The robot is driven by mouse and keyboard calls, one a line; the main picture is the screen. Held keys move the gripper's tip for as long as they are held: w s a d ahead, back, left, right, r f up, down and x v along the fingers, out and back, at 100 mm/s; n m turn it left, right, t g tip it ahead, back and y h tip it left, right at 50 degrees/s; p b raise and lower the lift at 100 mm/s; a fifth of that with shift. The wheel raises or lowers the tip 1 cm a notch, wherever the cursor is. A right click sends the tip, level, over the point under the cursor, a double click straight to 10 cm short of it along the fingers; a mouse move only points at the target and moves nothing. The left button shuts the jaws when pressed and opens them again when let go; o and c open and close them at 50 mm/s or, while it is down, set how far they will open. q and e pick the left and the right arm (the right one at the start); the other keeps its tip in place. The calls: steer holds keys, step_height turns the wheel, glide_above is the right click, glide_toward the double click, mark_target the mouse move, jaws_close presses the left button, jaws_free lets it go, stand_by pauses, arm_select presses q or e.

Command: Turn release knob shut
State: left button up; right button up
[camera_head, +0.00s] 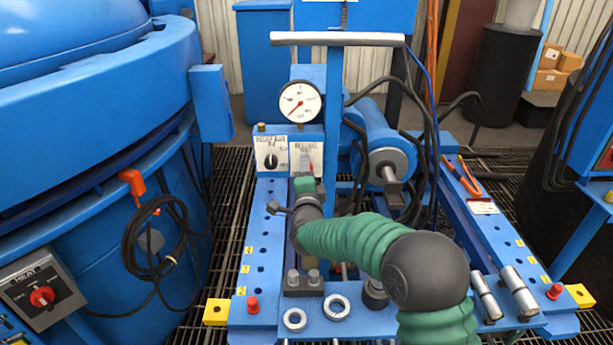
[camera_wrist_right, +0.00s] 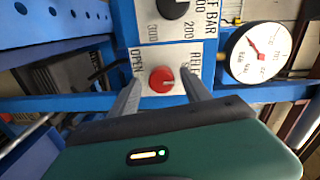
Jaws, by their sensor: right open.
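The red release knob (camera_wrist_right: 161,80) sits on a white plate marked "OPEN" and "REL…" in the right wrist view. My right gripper (camera_wrist_right: 162,84) is open, with one finger on each side of the knob. Small gaps show between the fingers and the knob, and I cannot tell how deep the fingers reach. In the head view the right gripper (camera_head: 305,168) is in front of the release plate (camera_head: 317,153) and hides most of the knob. My left gripper is not in view.
A black relief knob (camera_head: 271,160) is beside the release plate. A round gauge (camera_head: 300,101) with a red needle stands above. A blue cylinder (camera_head: 385,140) and hanging cables are to the right. A large blue furnace (camera_head: 90,130) fills the left. Loose metal rings (camera_head: 336,306) lie in front.

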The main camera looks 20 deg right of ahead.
steer(key=p+v, duration=0.3)
steer(key=v, duration=1.3)
steer(key=shift+s+a+p, duration=0.2)
steer(key=shift+s+p, duration=0.15)
steer(key=shift+s+f, duration=0.1)
